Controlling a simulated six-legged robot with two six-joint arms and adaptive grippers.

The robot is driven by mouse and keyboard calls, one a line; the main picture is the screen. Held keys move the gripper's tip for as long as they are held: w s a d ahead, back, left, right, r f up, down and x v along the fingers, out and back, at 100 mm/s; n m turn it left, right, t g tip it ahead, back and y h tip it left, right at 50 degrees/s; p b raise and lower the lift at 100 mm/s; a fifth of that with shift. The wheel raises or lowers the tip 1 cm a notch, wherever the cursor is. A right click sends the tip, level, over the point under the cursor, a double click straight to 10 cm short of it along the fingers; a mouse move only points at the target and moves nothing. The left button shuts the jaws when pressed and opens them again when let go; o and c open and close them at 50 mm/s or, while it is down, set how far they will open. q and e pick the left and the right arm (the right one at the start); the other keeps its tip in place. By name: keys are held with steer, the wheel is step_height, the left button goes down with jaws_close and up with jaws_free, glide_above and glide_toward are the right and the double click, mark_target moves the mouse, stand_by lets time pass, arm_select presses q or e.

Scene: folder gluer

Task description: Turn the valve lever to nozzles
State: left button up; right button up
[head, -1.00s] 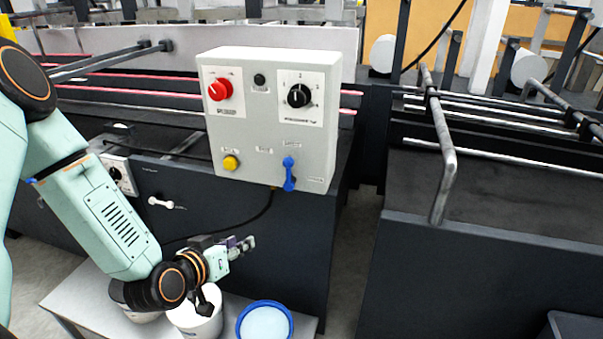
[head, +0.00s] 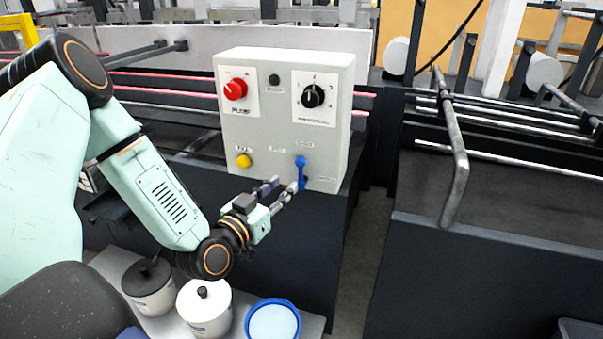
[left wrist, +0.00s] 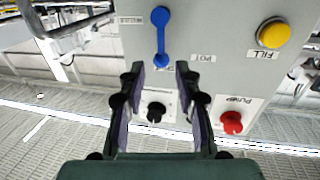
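The blue valve lever (head: 301,173) is on the front of a light grey control box (head: 240,135), at its lower right. It hangs straight down from its upper end. My left gripper (head: 283,188) is open and empty, just left of the lever's lower part in the head view. In the left wrist view the box appears upside down, with the lever (left wrist: 160,33) ahead of the two parted fingers (left wrist: 160,70). The lever's round pivot end lines up with the gap between the fingertips. Contact cannot be told. The small labels around the lever are mostly unreadable. My right gripper is not in view.
The box also carries a red knob (head: 235,89), a black dial (head: 313,96) and a yellow button (head: 243,160). Below my arm, a black-lidded pot (head: 150,295), a white pot (head: 205,312) and a blue-rimmed container (head: 273,322) stand on a grey surface. A gap separates the machines at right.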

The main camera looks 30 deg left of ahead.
mark_target(300, 171)
arm_select(q)
steer(key=w+b, duration=0.2)
steer(key=w, duration=0.4)
steer(key=shift+w+a+f, duration=0.1)
steer(key=shift+w, duration=0.25)
steer(key=shift+w+a, duration=0.2)
steer(key=shift+w, duration=0.25)
steer(key=shift+w+f, duration=0.1)
steer(key=shift+w, duration=0.05)
steer(key=shift+d, duration=0.15)
steer(key=shift+c, duration=0.5)
steer(key=c, duration=0.3)
jaws_close()
